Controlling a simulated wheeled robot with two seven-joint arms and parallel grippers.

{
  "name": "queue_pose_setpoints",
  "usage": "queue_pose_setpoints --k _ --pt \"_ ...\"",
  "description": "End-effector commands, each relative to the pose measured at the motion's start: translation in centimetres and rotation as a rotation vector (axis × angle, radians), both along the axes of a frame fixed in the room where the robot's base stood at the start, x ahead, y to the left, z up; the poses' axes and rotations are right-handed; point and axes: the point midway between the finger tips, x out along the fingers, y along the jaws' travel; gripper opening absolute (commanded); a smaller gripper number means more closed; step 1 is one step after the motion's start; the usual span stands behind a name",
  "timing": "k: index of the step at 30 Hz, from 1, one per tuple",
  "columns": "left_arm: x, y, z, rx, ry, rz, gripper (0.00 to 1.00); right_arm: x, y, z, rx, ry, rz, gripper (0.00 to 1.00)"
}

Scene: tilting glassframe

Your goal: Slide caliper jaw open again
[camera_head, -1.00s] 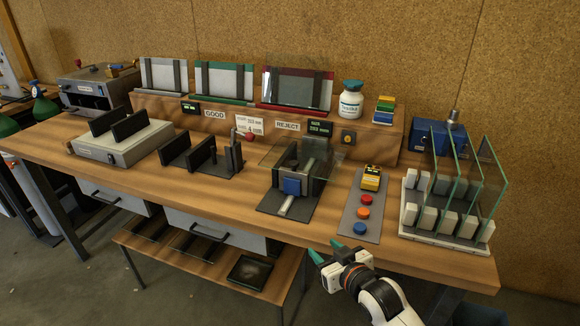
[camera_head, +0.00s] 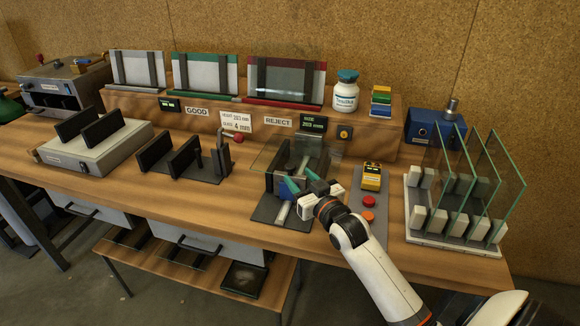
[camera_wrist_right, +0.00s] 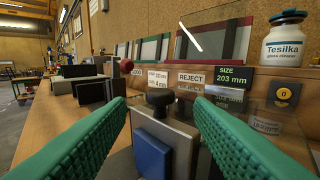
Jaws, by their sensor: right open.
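The caliper fixture stands on a dark base plate (camera_head: 266,213) at the middle of the bench, with a silver rail (camera_head: 283,213) running toward the front. In the right wrist view its jaw shows as a grey block (camera_wrist_right: 182,142) with a blue pad (camera_wrist_right: 152,158) and a black knob (camera_wrist_right: 160,97). My right gripper (camera_head: 289,194) is over the front of the fixture, partly hiding the jaw in the head view. Its green fingers (camera_wrist_right: 160,110) are spread, with the knob visible between them; contact cannot be told. My left gripper is out of view.
A clear glass pane (camera_head: 264,157) spans the fixture. A button panel (camera_head: 376,232) lies to its right, beyond it a rack of upright glass panes (camera_head: 499,190). A slotted black stand (camera_head: 185,160) is to the left. A size display (camera_head: 312,123) and cleaner bottle (camera_head: 346,95) are behind.

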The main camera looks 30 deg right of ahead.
Motion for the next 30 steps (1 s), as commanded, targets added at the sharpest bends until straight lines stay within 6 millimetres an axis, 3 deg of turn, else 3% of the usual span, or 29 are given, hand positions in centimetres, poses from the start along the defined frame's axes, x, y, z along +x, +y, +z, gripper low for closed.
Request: queue_pose_setpoints --k 3,9,21,30 --pt "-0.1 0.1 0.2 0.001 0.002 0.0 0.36 2.4 -0.2 0.2 0.0 -0.002 0.0 0.48" --pt "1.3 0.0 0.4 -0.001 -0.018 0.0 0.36 4.8 -0.4 0.0 0.001 0.0 0.0 0.48" --pt "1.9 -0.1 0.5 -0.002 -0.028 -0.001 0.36 5.5 -0.4 -0.1 0.0 0.001 0.0 0.48" --pt "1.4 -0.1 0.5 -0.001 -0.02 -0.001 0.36 5.4 -0.4 -0.1 0.0 0.001 0.0 0.0"
